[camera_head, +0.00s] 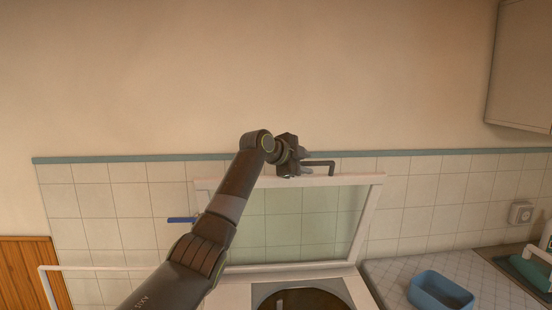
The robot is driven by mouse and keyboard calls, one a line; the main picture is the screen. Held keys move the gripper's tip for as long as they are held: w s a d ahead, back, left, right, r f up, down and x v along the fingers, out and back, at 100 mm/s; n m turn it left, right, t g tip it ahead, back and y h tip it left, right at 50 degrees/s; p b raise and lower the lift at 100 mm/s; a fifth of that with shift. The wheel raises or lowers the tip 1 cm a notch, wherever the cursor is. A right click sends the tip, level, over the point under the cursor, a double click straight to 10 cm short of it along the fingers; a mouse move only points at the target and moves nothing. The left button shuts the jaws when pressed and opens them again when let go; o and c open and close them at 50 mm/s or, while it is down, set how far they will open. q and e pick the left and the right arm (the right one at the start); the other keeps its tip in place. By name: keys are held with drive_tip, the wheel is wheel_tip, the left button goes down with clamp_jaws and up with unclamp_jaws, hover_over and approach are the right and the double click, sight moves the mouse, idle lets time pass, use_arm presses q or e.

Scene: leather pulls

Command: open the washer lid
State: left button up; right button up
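The washer lid (375,205) is a white frame around a clear pane. It stands raised, close to upright, in front of the tiled wall. Below it the washer (353,290) shows its round drum opening (305,299). A dark bar handle (320,163) sits at the lid's top edge. My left gripper (297,162) is at that top edge, by the left end of the handle. Its fingers are small and dark here, and I cannot tell whether they are open or closed on the handle. My arm hides the lid's left part. My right gripper is out of view.
A patterned counter (390,275) adjoins on the right, with a blue tub (440,292) on it. A sink area (530,268) and wall cabinet (520,65) are farther right. A white rail (95,268) and a blue piece (181,220) show at left.

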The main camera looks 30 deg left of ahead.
use_arm(q)
drive_tip(key=b+v, duration=0.5)
drive_tip(key=v, duration=0.9)
drive_tip(key=shift+b, duration=0.3)
drive_tip(key=shift+a+f, duration=0.1)
drive_tip(key=shift+f, duration=0.05)
